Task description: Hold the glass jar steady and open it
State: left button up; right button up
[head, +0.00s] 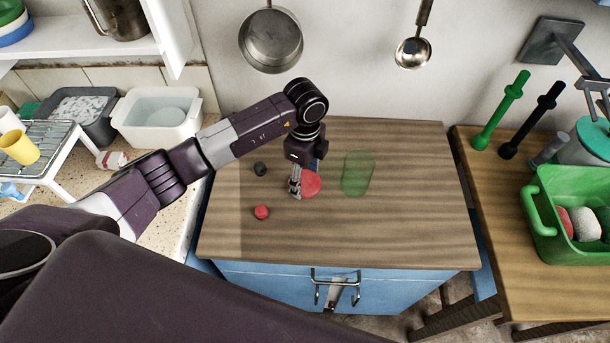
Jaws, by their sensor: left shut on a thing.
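The green see-through glass jar (357,174) stands on the wooden worktop (410,220), to the right of my left gripper. No lid shows on it. My left gripper (296,186) points down over the worktop and is shut on a flat round red lid (312,184). The lid's left edge is partly hidden by the fingers. The lid is apart from the jar, with a small gap between them. I cannot tell whether the lid touches the worktop. My right gripper does not show.
A small red piece (261,212) and a small dark piece (260,169) lie on the worktop's left part. A green basin (545,222) stands on the right table. A pan (270,40) and a ladle (412,52) hang behind. The worktop's right and front are clear.

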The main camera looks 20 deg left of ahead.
aim_at(305, 182)
pick_arm(q)
jog(key=shift+f, duration=0.15)
jog(key=o, duration=1.3)
jog(key=shift+r, duration=0.3)
notch_tip(305, 182, up, 12)
jog(key=b, duration=0.2)
